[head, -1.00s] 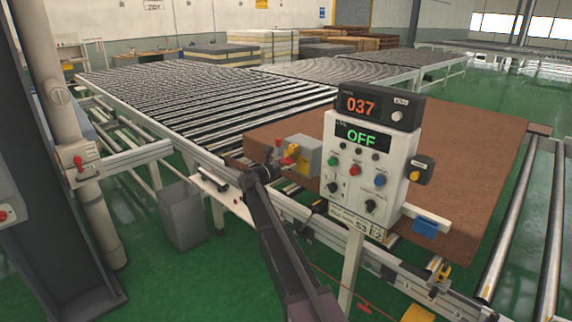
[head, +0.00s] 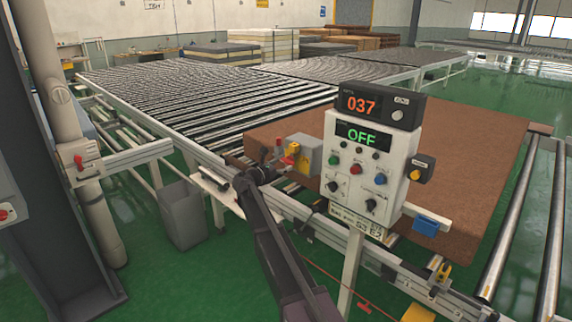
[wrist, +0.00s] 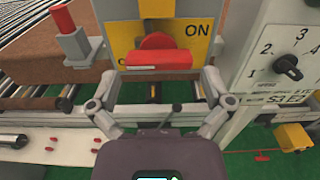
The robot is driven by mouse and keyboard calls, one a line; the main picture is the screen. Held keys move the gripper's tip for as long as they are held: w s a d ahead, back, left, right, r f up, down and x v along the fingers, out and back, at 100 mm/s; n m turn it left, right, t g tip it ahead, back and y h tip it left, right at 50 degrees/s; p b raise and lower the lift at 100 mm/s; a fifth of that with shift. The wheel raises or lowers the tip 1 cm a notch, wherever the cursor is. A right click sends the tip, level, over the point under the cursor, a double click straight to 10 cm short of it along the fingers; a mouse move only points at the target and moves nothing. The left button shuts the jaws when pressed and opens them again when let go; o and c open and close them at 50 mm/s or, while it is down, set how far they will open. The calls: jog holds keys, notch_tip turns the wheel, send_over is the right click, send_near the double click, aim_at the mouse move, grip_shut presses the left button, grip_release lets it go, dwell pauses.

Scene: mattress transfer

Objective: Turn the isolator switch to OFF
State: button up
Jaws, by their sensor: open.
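The isolator switch is a red handle (wrist: 158,60) on a yellow plate (wrist: 186,32) in the wrist view. Its grip bar lies horizontal, and "ON" shows at the plate's upper right. In the head view the yellow and red switch (head: 291,150) sits on a grey box beside the conveyor, partly hidden by my arm. My gripper (wrist: 158,88) is open and empty, with its fingers spread left and right just below the handle. I see no clear contact. In the head view my gripper (head: 262,173) is close in front of the switch.
A white control panel (head: 372,160) stands close on the right, with a green "OFF" display and "037" above it. A red-topped grey fitting (wrist: 75,42) is left of the switch. A brown mattress (head: 460,150) lies behind the panel. The conveyor frame runs beneath.

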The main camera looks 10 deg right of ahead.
jog(key=v, duration=0.9)
jog(key=shift+s, duration=0.25)
jog(key=s+d+f+m+g+y, duration=0.35)
jog(key=s+d+f+m, duration=0.3)
jog(key=s, duration=0.25)
jog(key=s+d+f+m+g+y, duration=0.35)
jog(key=s+d+f+m, duration=0.3)
jog(key=s, duration=0.35)
jog(key=s+a+f+m+g+y, duration=0.1)
jog(key=s+f+m+y, duration=0.1)
jog(key=s+m, duration=0.4)
jog(key=s+a+f+m+g+y, duration=0.2)
jog(key=s+m+y, duration=0.3)
jog(key=s, duration=0.8)
jog(key=shift+a+f+m+g+y, duration=0.25)
jog(key=shift+f+m+g+y, duration=0.05)
jog(key=shift+f+m, duration=0.45)
